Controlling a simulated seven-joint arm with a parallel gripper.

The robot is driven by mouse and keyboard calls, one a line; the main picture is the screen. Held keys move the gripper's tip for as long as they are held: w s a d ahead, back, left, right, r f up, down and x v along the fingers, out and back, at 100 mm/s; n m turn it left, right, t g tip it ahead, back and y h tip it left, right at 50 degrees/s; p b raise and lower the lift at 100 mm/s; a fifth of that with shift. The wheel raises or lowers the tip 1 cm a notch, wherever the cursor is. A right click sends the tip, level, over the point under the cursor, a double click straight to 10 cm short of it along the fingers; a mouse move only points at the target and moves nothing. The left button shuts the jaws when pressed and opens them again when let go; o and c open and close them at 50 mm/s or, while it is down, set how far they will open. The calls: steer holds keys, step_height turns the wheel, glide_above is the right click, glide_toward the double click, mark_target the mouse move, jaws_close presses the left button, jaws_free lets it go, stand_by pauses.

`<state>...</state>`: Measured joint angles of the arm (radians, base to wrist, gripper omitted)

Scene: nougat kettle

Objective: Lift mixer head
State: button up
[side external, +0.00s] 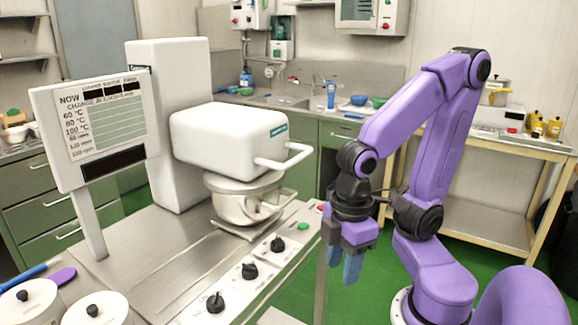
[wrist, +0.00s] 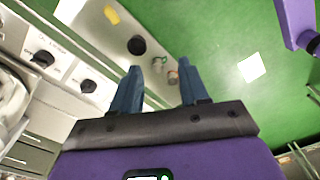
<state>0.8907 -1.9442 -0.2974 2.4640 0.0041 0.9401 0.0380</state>
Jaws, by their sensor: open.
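The mixer head (side external: 228,141) is a white box on a tall white column (side external: 178,120). A white handle bar (side external: 285,156) sticks out from its front right. The head is down over a steel kettle (side external: 240,205), whose inside is hidden. My gripper (side external: 353,268) hangs in the air to the right of the handle and lower than it, apart from the mixer. In the wrist view my gripper (wrist: 157,85) shows two blue fingers spread apart with nothing held between them. The mixer head cannot be made out in the wrist view.
A panel with black knobs (side external: 249,271) runs along the front of the steel counter (side external: 150,255). A white sign (side external: 100,130) and white lidded pots (side external: 95,309) stand at the left. A sink counter and side table (side external: 490,200) are behind. Green floor lies below my gripper.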

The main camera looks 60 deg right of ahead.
steer(key=w+r+m, duration=0.7)
steer(key=w+m, duration=0.1)
steer(key=w, duration=0.1)
step_height(320, 180, up, 19)
steer(key=m+t, duration=0.2)
steer(key=m, duration=2)
glide_above(299, 155)
steer(key=s, duration=0.4)
steer(key=w+f, duration=0.1)
steer(key=f, duration=0.4)
steer(key=w+f, duration=0.1)
steer(key=f, duration=0.5)
steer(key=w+f, duration=0.1)
steer(key=f, duration=0.5)
steer(key=shift+w+a, duration=0.1)
steer(key=shift+w, duration=0.2)
steer(key=shift+n, duration=0.3)
jaws_close()
